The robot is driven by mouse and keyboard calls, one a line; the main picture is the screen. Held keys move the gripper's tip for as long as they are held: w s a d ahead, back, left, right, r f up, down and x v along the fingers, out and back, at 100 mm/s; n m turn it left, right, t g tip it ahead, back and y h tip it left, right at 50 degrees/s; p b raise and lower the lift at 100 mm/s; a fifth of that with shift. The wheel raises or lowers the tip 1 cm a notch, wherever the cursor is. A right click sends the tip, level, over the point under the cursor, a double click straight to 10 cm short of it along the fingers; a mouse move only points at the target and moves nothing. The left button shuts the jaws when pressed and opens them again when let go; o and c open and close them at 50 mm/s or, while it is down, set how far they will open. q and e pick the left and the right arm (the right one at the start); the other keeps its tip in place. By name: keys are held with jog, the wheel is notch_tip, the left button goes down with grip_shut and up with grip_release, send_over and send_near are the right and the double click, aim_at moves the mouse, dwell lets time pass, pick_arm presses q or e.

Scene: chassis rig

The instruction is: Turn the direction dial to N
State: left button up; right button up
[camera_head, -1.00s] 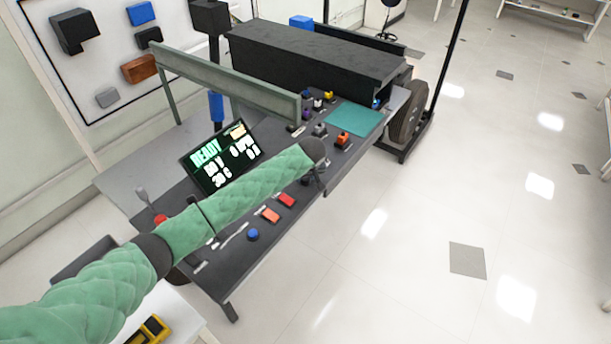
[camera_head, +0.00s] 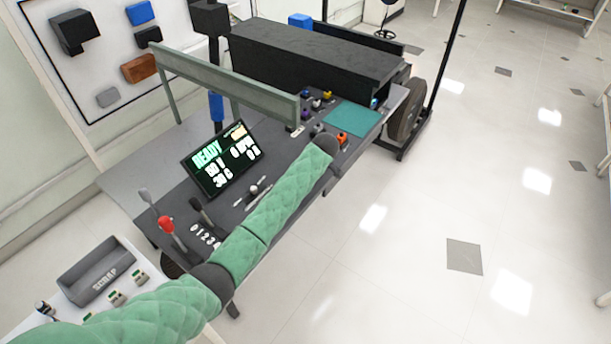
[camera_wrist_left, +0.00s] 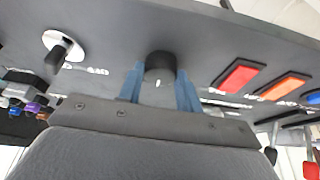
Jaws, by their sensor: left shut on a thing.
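In the left wrist view, a round black dial (camera_wrist_left: 160,64) with a small pale mark stands on the dark panel. My left gripper (camera_wrist_left: 160,76) has its two blue fingers on either side of the dial and is shut on it. White lettering lies around the dial, but it is too blurred to read, so I cannot tell which position the dial points to. In the head view, my green left arm reaches across the console (camera_head: 222,205), and its end hides the gripper and the dial. My right gripper is not in view.
In the left wrist view, a black knob on a silver plate (camera_wrist_left: 62,47) sits left of the dial; red (camera_wrist_left: 238,75) and orange (camera_wrist_left: 280,88) buttons sit right. The head view shows a READY screen (camera_head: 222,160), a red-handled lever (camera_head: 167,226) and a grey scrap bin (camera_head: 97,274).

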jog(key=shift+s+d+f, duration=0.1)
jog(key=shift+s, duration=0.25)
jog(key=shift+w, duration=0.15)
pick_arm(q)
jog(key=o, duration=1)
jog(key=shift+s+d+r+b, duration=0.1)
jog(key=shift+d+r+b, duration=0.2)
jog(key=shift+r, duration=0.2)
jog(key=b+v, duration=0.2)
jog(key=v, duration=0.4)
jog(key=shift+r+b, duration=0.3)
jog(key=shift+r, duration=0.05)
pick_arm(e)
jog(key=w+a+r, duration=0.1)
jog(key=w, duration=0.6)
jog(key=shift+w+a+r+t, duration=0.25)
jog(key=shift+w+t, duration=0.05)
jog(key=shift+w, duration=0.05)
pick_arm(q)
jog(key=shift+d, duration=0.1)
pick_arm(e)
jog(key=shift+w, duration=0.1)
